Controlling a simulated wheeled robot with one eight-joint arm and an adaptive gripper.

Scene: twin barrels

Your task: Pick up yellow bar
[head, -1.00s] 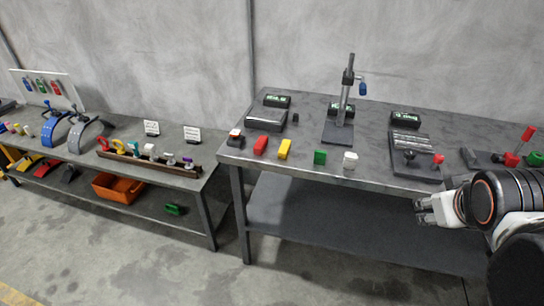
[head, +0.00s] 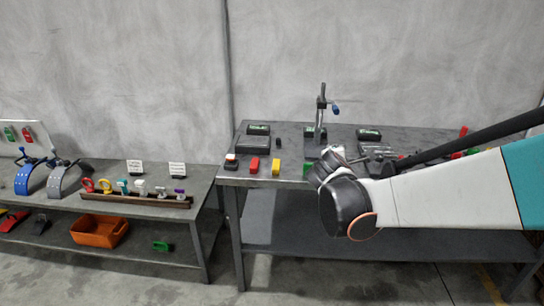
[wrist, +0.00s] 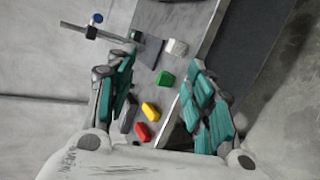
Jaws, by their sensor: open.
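The yellow bar (head: 276,167) lies on the right-hand grey workbench near its front edge, just right of a red bar (head: 254,165). In the wrist view the yellow bar (wrist: 150,111) shows between the two fingers, beyond them on the table, with the red bar (wrist: 142,131) beside it. My gripper (wrist: 158,98) is open and empty, its teal-padded fingers spread wide. In the head view my arm reaches in from the right and its wrist hides most of the gripper, to the right of the yellow bar.
A green block (wrist: 166,78) and a white block (wrist: 176,47) lie along the same edge. A stand with a post (head: 321,108) rises behind them. Another bench (head: 100,240) with an orange bin (head: 99,231) stands at left.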

